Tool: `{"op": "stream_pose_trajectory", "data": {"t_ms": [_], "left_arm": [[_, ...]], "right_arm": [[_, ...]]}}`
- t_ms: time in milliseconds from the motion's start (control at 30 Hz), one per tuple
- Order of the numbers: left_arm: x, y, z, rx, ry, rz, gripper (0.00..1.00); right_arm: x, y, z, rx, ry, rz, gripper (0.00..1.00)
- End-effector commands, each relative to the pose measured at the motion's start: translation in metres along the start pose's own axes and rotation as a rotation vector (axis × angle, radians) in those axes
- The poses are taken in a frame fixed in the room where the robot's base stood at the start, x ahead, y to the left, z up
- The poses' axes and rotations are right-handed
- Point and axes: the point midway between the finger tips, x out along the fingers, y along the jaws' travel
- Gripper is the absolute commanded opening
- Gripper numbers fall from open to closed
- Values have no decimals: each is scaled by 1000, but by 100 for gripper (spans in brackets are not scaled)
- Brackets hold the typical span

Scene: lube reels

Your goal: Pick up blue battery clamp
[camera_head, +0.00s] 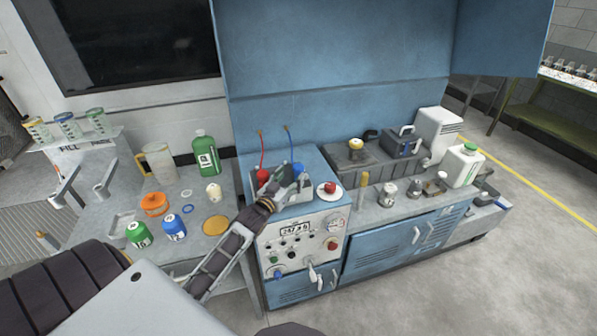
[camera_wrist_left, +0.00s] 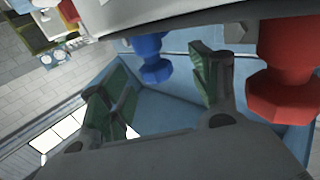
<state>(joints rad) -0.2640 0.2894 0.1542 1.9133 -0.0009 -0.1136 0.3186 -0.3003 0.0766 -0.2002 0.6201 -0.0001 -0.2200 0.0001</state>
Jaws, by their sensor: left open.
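The blue battery clamp (camera_head: 299,169) sits at the top of the blue cabinet station, with a blue cable rising from it. In the left wrist view the blue clamp (camera_wrist_left: 152,57) shows between and beyond the two finger pads. My left gripper (camera_head: 291,186) is close in front of it, open and empty; its green-padded fingers (camera_wrist_left: 160,85) stand apart. I see no contact with the clamp. The red clamp (camera_head: 263,175) is just left of the gripper. In the wrist view the red clamp (camera_wrist_left: 286,75) is large beside the right-hand finger. My arm hides part of the station.
A control panel (camera_head: 293,240) with knobs and a display faces front. A small white dish with a red knob (camera_head: 328,189) is right of the gripper. A grey battery tray (camera_head: 340,170) lies to the right.

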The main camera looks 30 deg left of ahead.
Motion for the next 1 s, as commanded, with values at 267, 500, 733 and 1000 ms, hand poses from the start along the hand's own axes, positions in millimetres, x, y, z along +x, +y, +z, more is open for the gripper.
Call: {"op": "stream_pose_trajectory", "data": {"t_ms": [267, 500, 733, 1000], "left_arm": [[1, 0, 0, 0, 0, 0, 63], [11, 3, -5, -1, 0, 0, 63], [28, 7, -11, 0, 1, 0, 63], [46, 8, -11, 0, 0, 0, 63]], "right_arm": [[0, 0, 0, 0, 0, 0, 0], [-4, 1, 0, -1, 0, 1, 0], [-10, 4, 0, -2, -1, 4, 0], [-13, 6, 0, -2, -1, 6, 0]]}}
